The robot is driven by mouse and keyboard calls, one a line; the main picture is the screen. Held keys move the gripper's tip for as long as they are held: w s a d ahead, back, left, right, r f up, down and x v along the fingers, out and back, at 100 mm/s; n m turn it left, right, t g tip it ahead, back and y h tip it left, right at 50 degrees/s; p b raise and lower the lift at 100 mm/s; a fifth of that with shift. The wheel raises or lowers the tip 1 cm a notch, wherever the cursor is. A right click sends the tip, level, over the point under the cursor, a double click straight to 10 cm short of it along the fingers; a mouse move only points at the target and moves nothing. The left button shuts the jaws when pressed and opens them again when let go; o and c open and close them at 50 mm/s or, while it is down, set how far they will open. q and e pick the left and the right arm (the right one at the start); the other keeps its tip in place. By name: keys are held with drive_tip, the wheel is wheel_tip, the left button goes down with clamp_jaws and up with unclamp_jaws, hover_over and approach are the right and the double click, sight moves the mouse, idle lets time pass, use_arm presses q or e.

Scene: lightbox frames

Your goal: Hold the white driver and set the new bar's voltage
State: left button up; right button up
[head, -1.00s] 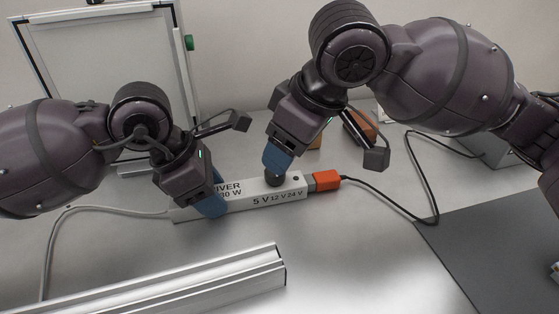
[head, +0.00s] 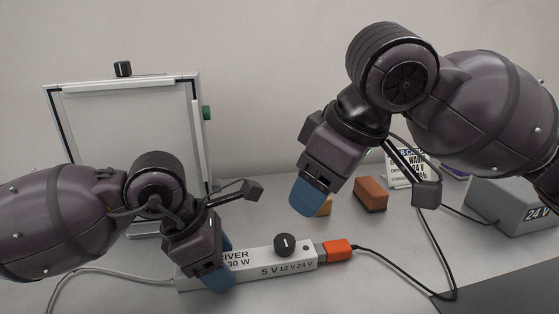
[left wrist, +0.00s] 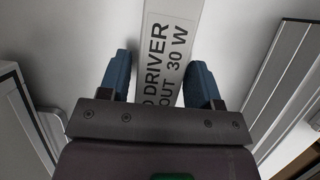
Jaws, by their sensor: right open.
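The white driver (head: 247,265) lies on the bench with "DRIVER 30 W" and "5 V 12 V 24 V" printed on it. My left gripper (head: 222,262) has one blue finger on each side of the driver and is shut on it. The left wrist view shows the driver (left wrist: 167,40) between both fingers (left wrist: 160,82). A black knob (head: 285,245) with a white mark stands on the driver above the voltage labels; I cannot tell exactly which label the mark points to. My right gripper (head: 312,196) is open and empty, raised above and behind the knob, its fingers overlapping in view.
An orange plug (head: 337,252) sits at the driver's right end, with a black cable running right. Behind are an orange-brown block (head: 370,194), a printed card (head: 407,170) and a grey box (head: 512,206) marked 24 V. A white framed panel (head: 130,125) stands at back left.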

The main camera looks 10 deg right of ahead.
use_arm(q)
drive_tip(key=shift+o, duration=1.3)
drive_tip(key=shift+r, duration=0.1)
